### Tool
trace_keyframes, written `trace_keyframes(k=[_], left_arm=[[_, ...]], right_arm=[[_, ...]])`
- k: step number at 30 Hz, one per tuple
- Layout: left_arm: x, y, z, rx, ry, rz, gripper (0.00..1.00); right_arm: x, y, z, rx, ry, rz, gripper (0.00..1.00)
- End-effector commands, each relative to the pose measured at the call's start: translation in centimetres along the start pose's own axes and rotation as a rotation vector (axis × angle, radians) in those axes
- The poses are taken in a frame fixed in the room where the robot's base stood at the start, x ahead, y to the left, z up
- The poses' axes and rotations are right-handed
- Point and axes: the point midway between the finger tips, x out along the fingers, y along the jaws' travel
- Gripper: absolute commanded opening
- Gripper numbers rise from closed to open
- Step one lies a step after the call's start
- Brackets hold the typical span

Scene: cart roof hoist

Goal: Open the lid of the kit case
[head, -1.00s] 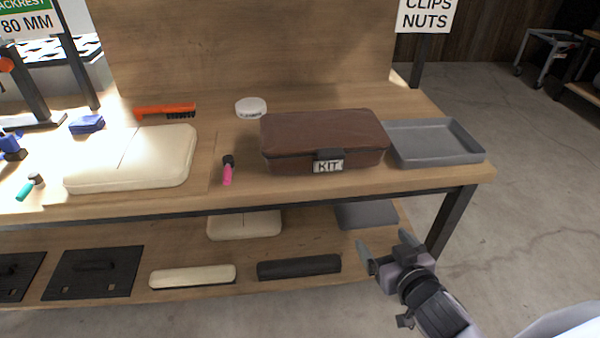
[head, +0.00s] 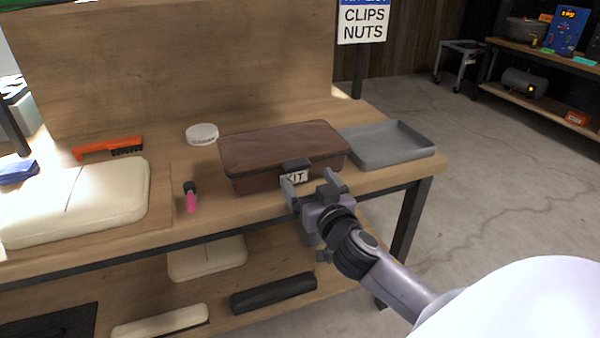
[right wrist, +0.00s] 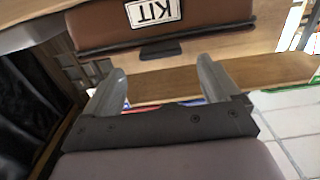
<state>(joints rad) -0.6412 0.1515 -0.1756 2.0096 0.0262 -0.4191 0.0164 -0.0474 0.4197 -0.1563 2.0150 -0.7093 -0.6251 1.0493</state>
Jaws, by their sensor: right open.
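The kit case (head: 275,155) is a brown box with its lid closed, standing on the workbench. A dark latch (head: 296,164) and a white KIT label (head: 295,177) are on its front. My right gripper (head: 310,181) is open and empty just in front of the case, close to the label. In the right wrist view the case (right wrist: 110,27) is at the top, with the label (right wrist: 153,11) and dark latch tab (right wrist: 160,50) beyond the open fingers (right wrist: 160,80). My left gripper is not in view.
A grey tray (head: 392,147) stands right of the case. A white round tin (head: 202,133), an orange brush (head: 105,148), a pink-and-black small item (head: 191,200) and a cream cushion (head: 80,205) lie to the left. The bench front edge (head: 235,217) runs below my gripper.

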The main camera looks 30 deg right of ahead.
Motion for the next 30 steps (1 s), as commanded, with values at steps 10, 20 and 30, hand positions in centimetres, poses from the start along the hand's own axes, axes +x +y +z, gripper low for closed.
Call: trace_keyframes(k=[10, 20, 30], left_arm=[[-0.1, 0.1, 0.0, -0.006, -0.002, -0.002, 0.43], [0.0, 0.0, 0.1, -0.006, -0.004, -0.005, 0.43], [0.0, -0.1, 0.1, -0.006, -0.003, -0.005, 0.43]], right_arm=[[3.7, 0.0, 0.0, -0.001, -0.001, -0.001, 0.89], [4.2, 0.0, 0.1, -0.001, -0.002, -0.001, 0.89], [4.2, 0.0, 0.1, -0.001, -0.002, -0.001, 0.08]])
